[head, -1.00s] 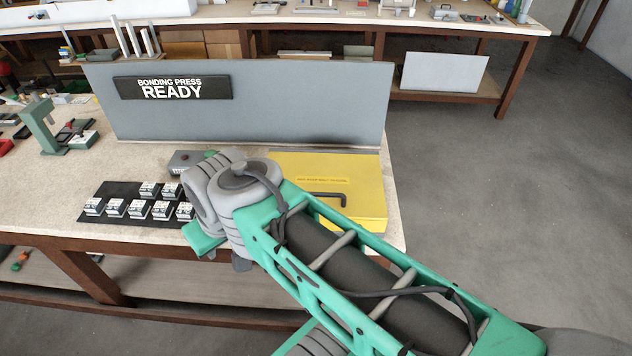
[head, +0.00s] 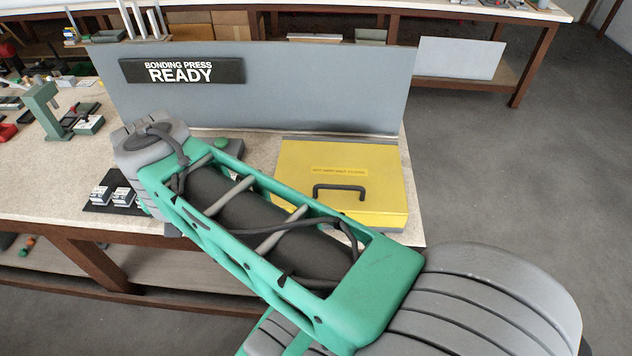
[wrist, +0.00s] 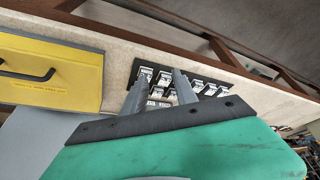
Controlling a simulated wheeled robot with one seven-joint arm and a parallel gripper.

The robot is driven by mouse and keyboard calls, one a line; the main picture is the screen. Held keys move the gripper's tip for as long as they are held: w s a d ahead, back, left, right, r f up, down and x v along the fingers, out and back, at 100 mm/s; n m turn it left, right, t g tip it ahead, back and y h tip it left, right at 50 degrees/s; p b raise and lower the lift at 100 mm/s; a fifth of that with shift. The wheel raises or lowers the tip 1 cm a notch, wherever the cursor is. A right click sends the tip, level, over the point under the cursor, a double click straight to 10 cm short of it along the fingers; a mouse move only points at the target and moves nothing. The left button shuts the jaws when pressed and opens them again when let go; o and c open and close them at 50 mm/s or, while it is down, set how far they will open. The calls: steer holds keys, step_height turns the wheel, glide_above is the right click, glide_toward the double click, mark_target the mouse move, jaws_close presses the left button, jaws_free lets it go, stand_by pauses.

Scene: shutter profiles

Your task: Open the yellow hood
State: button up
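The yellow hood (head: 375,205) is a flat box lid, shut, at the right end of the bench. A dark bar handle (head: 340,187) stands near the middle of its top. In the wrist view the hood (wrist: 62,95) is at the left edge, with its handle (wrist: 22,74) partly cut off. My gripper (wrist: 160,79) is open and empty, with its two grey fingers apart. It is off to the side of the hood and not touching it. In the head view my arm hides the gripper.
A black mat (head: 97,207) with small black-and-white blocks lies left of the hood; the wrist view shows several blocks by the fingers. A grey panel (head: 300,85) with a "BONDING PRESS READY" sign (head: 182,71) stands behind. Open floor (head: 500,175) lies to the right.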

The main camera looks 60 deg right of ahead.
steer(key=s+d+f+m+g+h+b, duration=0.2)
steer(key=d+m, duration=0.5)
steer(key=d, duration=0.4)
steer(key=m+g+b, duration=0.5)
steer(key=m, duration=1.3)
glide_toward(339, 186)
steer(key=b+x, duration=0.1)
steer(key=x, duration=0.6)
steer(key=shift+s+d+f, duration=0.15)
steer(key=shift+d+f, duration=0.05)
steer(key=shift+f, duration=0.2)
jaws_close()
